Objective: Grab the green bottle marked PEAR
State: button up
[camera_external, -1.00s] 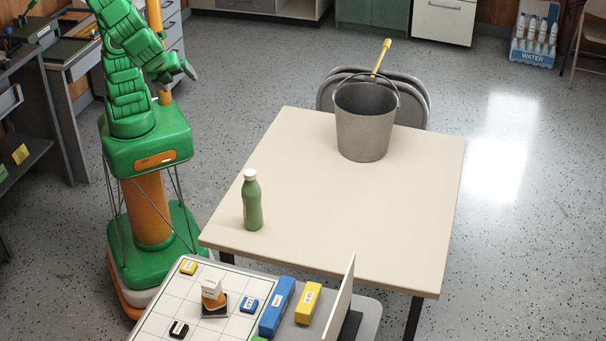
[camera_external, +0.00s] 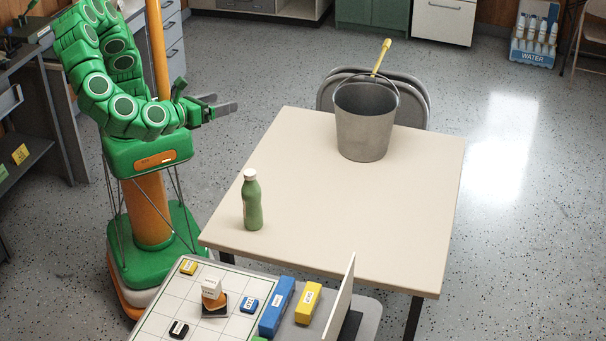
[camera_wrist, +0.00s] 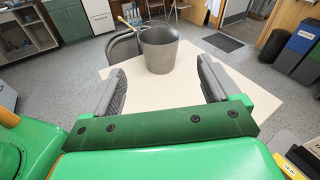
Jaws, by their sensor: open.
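A green bottle (camera_external: 252,203) with a white cap stands upright near the left front edge of the cream table (camera_external: 330,215). No label on it can be read from this side. My gripper (camera_external: 222,104) is up and to the left of the table in the external view, above and behind the bottle and well apart from it. In the wrist view my gripper (camera_wrist: 163,88) has its two grey fingers spread with nothing between them. The bottle does not show in the wrist view.
A gridded board (camera_external: 160,315) with small labelled blocks lies in front. The table's middle is clear.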

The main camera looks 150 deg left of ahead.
jog(key=w+d+f+m+t+y, duration=0.1)
jog(key=w+d+m+y, duration=0.15)
jog(key=w, duration=0.25)
send_near(251, 198)
jog(key=shift+m+h, duration=0.25)
jog(key=shift+h, duration=0.1)
jog(key=s+a, duration=0.1)
jog(key=s+a+f, duration=0.1)
jog(key=s+a, duration=0.1)
jog(key=shift+s+a+f, duration=0.1)
jog(key=shift+s+a, duration=0.05)
jog(key=shift+a, duration=1.15)
jog(key=shift+s+a+f, duration=0.1)
jog(key=shift+s+a, duration=0.1)
jog(key=shift+a, duration=1.15)
jog(key=shift+s+a+f, duration=0.1)
jog(key=shift+s+a, duration=0.05)
jog(key=shift+a, duration=1.15)
jog(key=shift+c, duration=0.3)
jog(key=c, duration=1)
